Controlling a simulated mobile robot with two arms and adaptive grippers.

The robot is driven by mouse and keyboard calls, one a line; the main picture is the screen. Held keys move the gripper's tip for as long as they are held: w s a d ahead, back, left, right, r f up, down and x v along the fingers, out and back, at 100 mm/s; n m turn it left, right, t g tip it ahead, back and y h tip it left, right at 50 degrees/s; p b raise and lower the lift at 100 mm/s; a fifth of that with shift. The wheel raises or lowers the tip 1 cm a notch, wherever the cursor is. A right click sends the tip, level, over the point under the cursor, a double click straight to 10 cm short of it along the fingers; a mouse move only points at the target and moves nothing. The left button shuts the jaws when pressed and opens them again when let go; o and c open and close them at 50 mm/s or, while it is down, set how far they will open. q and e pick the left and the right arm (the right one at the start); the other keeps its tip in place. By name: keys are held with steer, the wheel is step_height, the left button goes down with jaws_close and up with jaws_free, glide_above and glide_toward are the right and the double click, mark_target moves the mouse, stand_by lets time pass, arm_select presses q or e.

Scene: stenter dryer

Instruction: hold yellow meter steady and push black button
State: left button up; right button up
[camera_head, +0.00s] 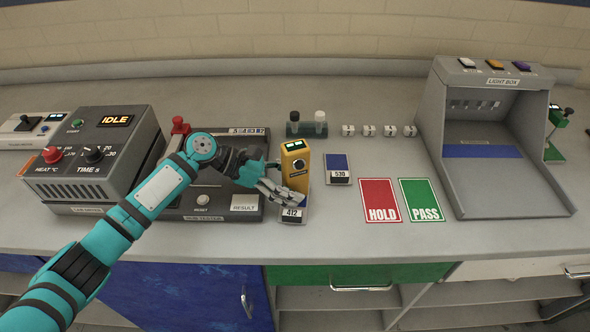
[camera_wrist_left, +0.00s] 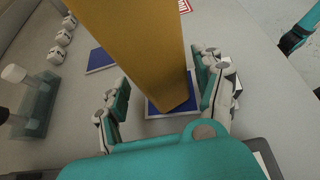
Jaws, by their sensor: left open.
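The yellow meter (camera_head: 291,149) stands upright near the middle of the counter, with a small green display at its top and a round black button (camera_head: 299,164) on its front. My left gripper (camera_head: 283,188) is open at its lower left side and hides part of its lower body. In the left wrist view the yellow meter (camera_wrist_left: 135,45) rises between the two spread fingers of my left gripper (camera_wrist_left: 163,98). Its foot is on a blue-topped swatch (camera_wrist_left: 158,108), whose 412 label (camera_head: 292,212) shows in the head view.
A rub tester (camera_head: 203,214) lies under my left arm, beside a grey dryer (camera_head: 92,170). Swatch 530 (camera_head: 338,170), the red HOLD card (camera_head: 380,202) and green PASS card (camera_head: 422,200) lie to the right. A bottle rack (camera_head: 306,128) stands behind; a light box (camera_head: 490,140) stands far right.

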arm_select(q)
steer(key=shift+c, duration=1.4)
steer(key=c, duration=0.7)
arm_select(e)
steer(key=shift+a, duration=0.15)
arm_select(q)
steer(key=shift+c, duration=0.2)
arm_select(e)
jaws_close()
